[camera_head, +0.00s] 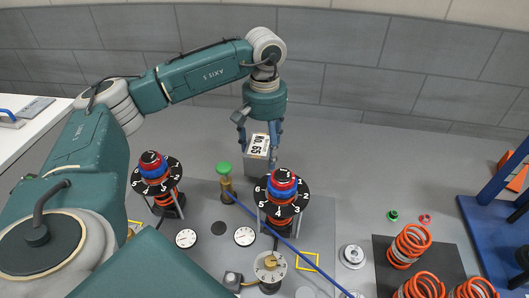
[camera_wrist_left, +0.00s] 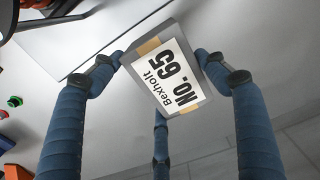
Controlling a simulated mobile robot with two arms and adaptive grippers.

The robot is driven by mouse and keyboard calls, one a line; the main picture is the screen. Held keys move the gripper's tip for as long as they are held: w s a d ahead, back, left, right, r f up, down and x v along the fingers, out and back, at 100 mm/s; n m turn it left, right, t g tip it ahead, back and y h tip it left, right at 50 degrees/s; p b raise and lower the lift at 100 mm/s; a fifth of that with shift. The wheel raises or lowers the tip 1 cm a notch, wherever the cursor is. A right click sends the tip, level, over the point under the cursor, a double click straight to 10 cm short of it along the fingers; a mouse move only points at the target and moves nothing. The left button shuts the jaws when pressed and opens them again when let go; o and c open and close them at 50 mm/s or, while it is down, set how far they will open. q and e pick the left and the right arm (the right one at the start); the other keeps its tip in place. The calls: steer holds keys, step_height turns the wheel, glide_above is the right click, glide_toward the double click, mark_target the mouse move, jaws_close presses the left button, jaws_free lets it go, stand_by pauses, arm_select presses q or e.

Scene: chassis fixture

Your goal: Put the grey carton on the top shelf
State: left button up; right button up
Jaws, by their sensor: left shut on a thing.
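The grey carton (camera_head: 257,162) has a white label marked NO. 65 and brown tape. It is at the back of the grey surface, behind the fixture. My left gripper (camera_head: 261,138) is shut on the carton from above. In the left wrist view the carton (camera_wrist_left: 203,97) sits tilted between the blue fingers of the gripper (camera_wrist_left: 163,80), its label facing the camera. I cannot tell whether the carton touches the surface below. A blue frame (camera_head: 483,205) stands at the right edge, partly cut off; I cannot tell whether it is the shelf. My right gripper is not in view.
Two black numbered dials with red and blue knobs (camera_head: 154,171) (camera_head: 281,194) stand on the fixture plate, with a green-topped brass post (camera_head: 224,175) between them. A blue rod (camera_head: 290,245) crosses the plate. Orange springs (camera_head: 410,245) stand on a dark mat.

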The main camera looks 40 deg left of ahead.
arm_select(q)
steer(key=shift+f, duration=1.35)
steer(key=shift+f, duration=0.2)
steer(key=o, duration=1.5)
steer(key=shift+o, duration=0.2)
steer(key=shift+r, duration=0.15)
